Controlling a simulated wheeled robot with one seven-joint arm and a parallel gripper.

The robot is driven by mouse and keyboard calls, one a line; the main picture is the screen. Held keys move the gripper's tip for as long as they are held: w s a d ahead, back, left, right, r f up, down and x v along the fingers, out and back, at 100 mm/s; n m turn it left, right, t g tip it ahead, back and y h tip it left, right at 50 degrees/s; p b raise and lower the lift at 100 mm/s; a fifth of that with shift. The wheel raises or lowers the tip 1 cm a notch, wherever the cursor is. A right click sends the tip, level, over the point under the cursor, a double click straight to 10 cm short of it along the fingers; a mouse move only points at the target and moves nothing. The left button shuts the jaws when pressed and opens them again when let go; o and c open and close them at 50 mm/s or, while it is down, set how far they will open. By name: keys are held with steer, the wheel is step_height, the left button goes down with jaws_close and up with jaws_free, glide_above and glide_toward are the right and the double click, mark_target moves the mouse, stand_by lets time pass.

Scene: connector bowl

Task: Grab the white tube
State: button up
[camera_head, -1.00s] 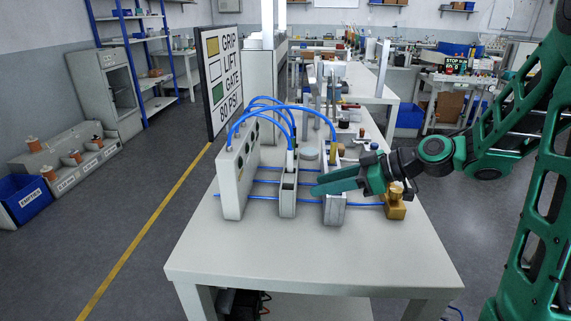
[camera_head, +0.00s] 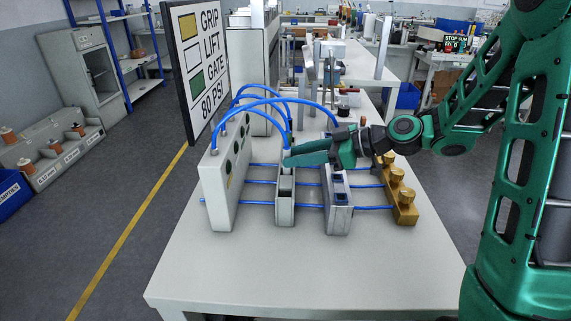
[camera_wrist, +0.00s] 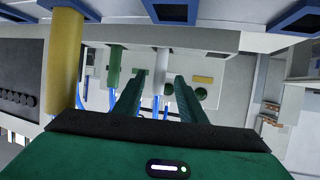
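The white tube (camera_wrist: 162,62) stands upright in the wrist view, between and beyond the two green fingertips. My gripper (camera_wrist: 160,85) is open, its fingers apart on either side of the tube's line, with no visible contact. In the head view my gripper (camera_head: 290,160) points left over the narrow grey stand (camera_head: 286,208). There the fingers overlap the hose ends, so the exact gap to the tube cannot be told. A yellow tube (camera_wrist: 63,60) is close at left in the wrist view, and a green tube (camera_wrist: 114,66) stands between it and the white one.
Blue hoses (camera_head: 262,103) arch from the grey panel (camera_head: 218,185) on the left. A slotted metal block (camera_head: 338,205) and a brass block (camera_head: 403,208) stand to the right. A sign (camera_head: 195,65) rises behind. The table front (camera_head: 290,270) is clear.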

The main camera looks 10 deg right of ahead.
steer(key=x, duration=0.7)
steer(key=shift+w+a, duration=0.2)
steer(key=shift+r, duration=0.15)
jaws_close()
